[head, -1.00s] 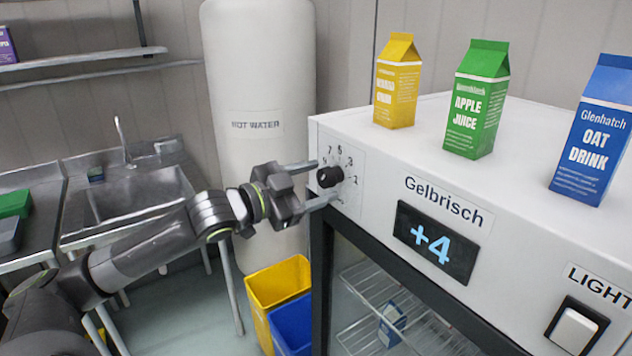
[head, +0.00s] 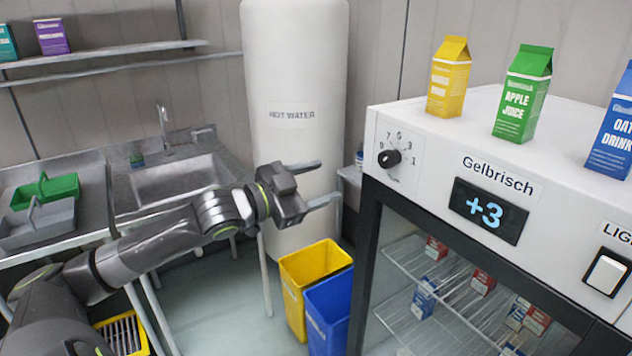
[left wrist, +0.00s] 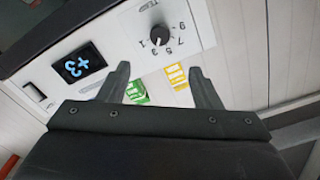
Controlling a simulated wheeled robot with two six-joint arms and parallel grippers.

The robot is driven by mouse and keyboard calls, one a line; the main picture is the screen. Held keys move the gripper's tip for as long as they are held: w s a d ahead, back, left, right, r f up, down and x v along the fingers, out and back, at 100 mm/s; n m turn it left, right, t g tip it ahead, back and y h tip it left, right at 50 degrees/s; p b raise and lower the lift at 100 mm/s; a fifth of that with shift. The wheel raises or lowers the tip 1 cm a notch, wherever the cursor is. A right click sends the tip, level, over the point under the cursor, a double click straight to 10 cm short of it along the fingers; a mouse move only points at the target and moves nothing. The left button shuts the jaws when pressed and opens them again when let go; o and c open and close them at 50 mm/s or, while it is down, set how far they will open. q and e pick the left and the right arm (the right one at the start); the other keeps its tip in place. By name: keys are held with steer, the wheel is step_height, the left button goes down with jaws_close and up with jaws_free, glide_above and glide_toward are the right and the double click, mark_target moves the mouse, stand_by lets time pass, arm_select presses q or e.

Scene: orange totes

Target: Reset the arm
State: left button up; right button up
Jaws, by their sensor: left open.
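My left gripper (head: 326,182) is open and empty in the head view, in front of the white hot water tank (head: 296,85). Its fingers point right, toward the fridge (head: 400,118), with a gap between them and the fridge's black dial (head: 389,158). The dial sits on the fridge's front panel, left of a display (head: 491,210) that reads +3. In the left wrist view, the gripper's two fingers (left wrist: 165,78) stand wide apart and the dial (left wrist: 160,35) shows beyond them, touching neither. My right gripper is not in view.
Yellow (head: 449,78), green (head: 523,93) and blue (head: 612,130) cartons stand on the fridge top. A yellow bin (head: 302,282) and a blue bin (head: 328,305) stand on the floor left of the fridge. A sink (head: 178,180) and shelves (head: 100,56) are at the left.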

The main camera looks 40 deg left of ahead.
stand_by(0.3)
